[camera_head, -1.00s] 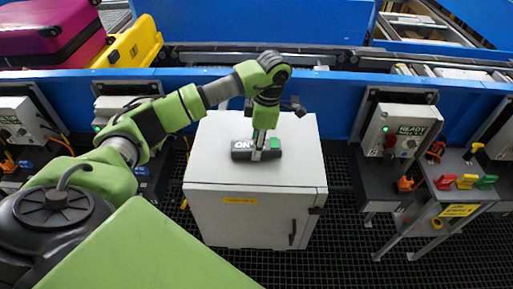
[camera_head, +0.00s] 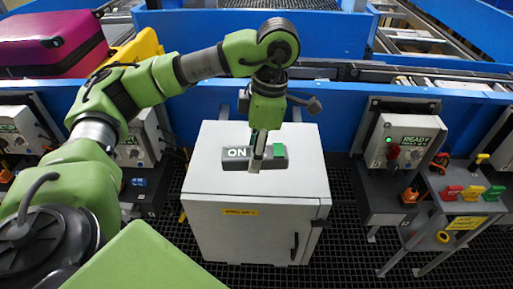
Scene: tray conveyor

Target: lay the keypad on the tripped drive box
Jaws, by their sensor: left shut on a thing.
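The keypad (camera_head: 236,154) is a dark grey bar with a white "ON" mark and a green button at its right end. My left gripper (camera_head: 258,155) comes down from above and is shut on the keypad near its middle. The keypad appears raised over the top of a light grey cabinet (camera_head: 215,185). Drive boxes line the blue conveyor side. The right one (camera_head: 405,150) shows a green "READY" display and a green lamp. A left box (camera_head: 137,150) is partly hidden by my left arm. Another (camera_head: 18,128) is at the left edge. I cannot tell which is tripped.
A stand with red, yellow and green pieces (camera_head: 468,192) is at the right. A magenta suitcase (camera_head: 50,42) and a yellow case (camera_head: 135,48) are at the upper left. Dark grating (camera_head: 345,240) covers the floor around the cabinet.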

